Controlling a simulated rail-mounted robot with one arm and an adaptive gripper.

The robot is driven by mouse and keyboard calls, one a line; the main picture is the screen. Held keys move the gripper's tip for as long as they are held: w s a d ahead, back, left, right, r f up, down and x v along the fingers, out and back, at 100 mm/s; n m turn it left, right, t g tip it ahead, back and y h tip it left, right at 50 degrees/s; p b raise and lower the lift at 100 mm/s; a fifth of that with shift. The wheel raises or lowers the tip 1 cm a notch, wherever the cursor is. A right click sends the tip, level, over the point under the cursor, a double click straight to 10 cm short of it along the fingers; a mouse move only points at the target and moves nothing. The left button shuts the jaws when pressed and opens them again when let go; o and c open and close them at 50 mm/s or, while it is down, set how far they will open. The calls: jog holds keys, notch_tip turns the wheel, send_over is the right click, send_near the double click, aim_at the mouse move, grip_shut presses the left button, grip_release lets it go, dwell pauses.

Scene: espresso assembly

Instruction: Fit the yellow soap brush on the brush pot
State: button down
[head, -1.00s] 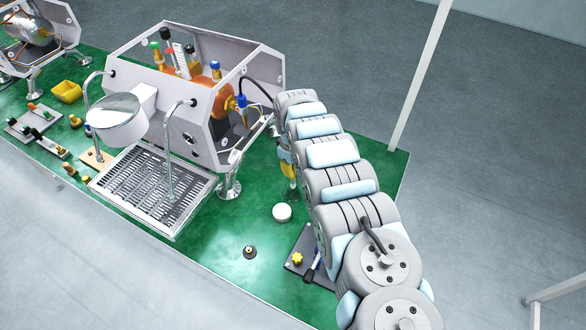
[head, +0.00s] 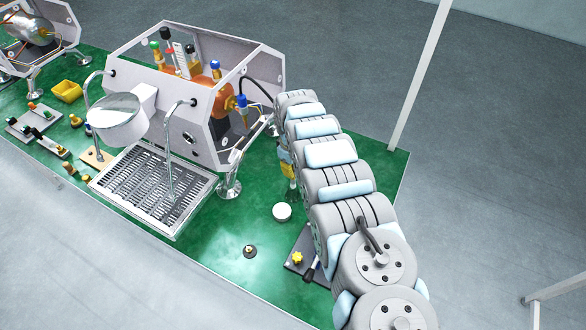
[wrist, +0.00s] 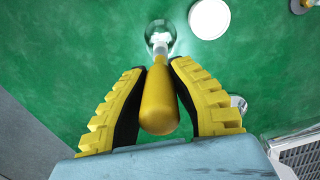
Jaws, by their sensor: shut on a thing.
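The yellow soap brush (wrist: 160,105) has a yellow handle and a pale, bright far end in the wrist view. My gripper (wrist: 158,66) has yellow ribbed fingers with dark inner pads, shut on the handle from both sides. A clear, rounded glass-like thing (wrist: 168,29), which may be the brush pot, shows around the brush's far end. I cannot tell how deep the brush sits in it or whether they touch. In the head view, my arm hides most of the gripper (head: 286,162) and brush.
A white round disc (wrist: 209,18) lies close beside the clear thing; it also shows in the head view (head: 282,212). The espresso machine (head: 205,95) and its drip tray (head: 150,190) stand to the left. A dark plate (head: 298,262) with a yellow knob lies near the front edge.

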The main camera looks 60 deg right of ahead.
jog(key=shift+f+b, duration=1.55)
jog(key=shift+f, duration=1.1)
dwell(1.2)
dwell(0.6)
jog(key=c, duration=1)
grip_release()
jog(key=shift+w+r+p, duration=0.1)
jog(key=shift+r+p, duration=2.4)
jog(key=shift+r, duration=0.55)
jog(key=shift+r, duration=0.1)
jog(key=shift+w+r, duration=0.2)
jog(key=shift+r, duration=5.7)
